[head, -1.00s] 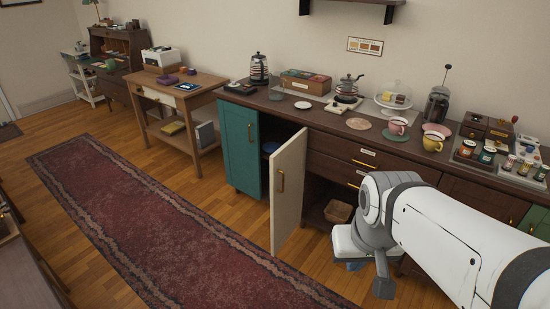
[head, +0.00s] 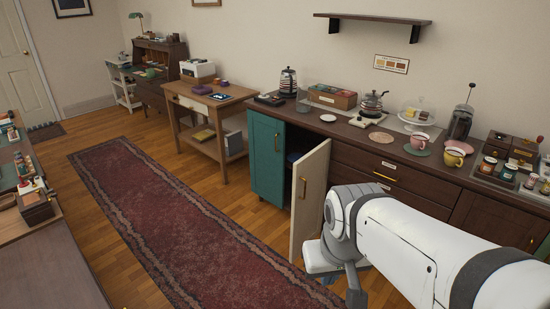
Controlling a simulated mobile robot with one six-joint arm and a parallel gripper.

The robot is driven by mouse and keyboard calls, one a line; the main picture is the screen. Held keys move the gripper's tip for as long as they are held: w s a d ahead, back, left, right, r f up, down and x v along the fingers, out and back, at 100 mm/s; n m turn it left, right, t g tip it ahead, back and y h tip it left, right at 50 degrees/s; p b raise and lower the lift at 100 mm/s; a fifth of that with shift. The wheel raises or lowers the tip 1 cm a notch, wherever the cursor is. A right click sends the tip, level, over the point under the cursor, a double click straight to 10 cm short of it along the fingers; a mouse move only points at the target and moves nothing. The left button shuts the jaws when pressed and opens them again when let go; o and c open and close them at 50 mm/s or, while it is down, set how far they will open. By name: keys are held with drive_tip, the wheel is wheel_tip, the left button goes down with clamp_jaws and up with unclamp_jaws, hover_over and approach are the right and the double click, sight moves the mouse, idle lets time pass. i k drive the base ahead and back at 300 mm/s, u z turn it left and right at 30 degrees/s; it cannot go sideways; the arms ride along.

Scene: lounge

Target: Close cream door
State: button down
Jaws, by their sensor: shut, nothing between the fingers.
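The cream door (head: 309,200) stands open, swung out from the dark wooden cabinet, with a brass handle (head: 303,187) on its visible face. A teal door (head: 267,158) is to its left, with a dark gap between them. My gripper (head: 340,284) is low, just right of the cream door's lower part, and shut with nothing held. Its fingers point down and are partly hidden by the wrist and the frame's bottom edge. I cannot tell whether it touches the door.
A red runner rug (head: 185,215) lies on the floor to the left. A wooden side table (head: 208,103) stands beyond the teal door. Another worktop (head: 55,255) is at the left edge.

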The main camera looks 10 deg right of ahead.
sight(311, 172)
drive_tip(key=i, duration=1.7)
drive_tip(key=u, duration=0.1)
